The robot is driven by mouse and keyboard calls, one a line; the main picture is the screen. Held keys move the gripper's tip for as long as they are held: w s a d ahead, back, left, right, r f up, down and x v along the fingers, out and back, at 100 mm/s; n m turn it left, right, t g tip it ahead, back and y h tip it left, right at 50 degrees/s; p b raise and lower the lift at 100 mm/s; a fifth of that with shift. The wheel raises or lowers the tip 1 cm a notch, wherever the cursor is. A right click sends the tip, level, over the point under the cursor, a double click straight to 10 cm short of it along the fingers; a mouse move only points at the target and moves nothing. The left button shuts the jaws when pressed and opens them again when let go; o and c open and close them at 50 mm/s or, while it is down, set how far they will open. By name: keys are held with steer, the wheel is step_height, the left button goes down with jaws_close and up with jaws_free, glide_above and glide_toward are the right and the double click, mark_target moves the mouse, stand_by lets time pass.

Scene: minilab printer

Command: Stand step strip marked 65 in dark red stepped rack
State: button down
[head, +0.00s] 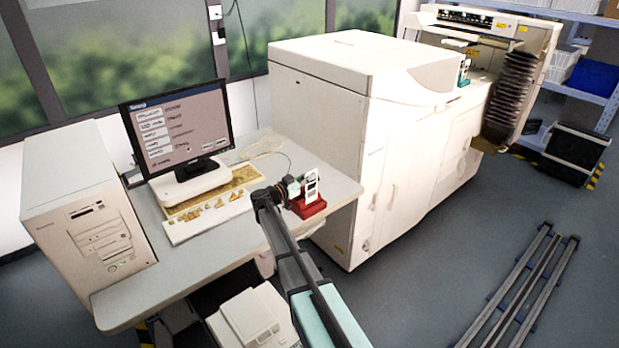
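The dark red stepped rack (309,208) stands at the right end of the desk, near its front edge. A white strip with dark patches (312,187) is upright at the rack, its lower end at or just above the rack. Its number is too small to read, and I cannot tell if it is seated in a slot. My gripper (299,185) is at the end of my arm, just left of the strip and close to or touching it. Its fingers are small and partly hidden, so I cannot tell whether they are shut on the strip.
A monitor (178,128), a keyboard (208,217) and a computer tower (93,225) are on the desk (215,262). The large white printer (330,130) stands close behind and right of the rack. A small teal holder (463,76) sits on the printer's far part. Floor rails (527,285) lie at right.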

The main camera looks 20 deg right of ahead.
steer(key=shift+f, duration=0.15)
steer(key=shift+f, duration=0.85)
steer(key=shift+f, duration=0.15)
steer(key=shift+f, duration=0.55)
steer(key=c, duration=0.6)
jaws_free()
steer(key=shift+r, duration=0.1)
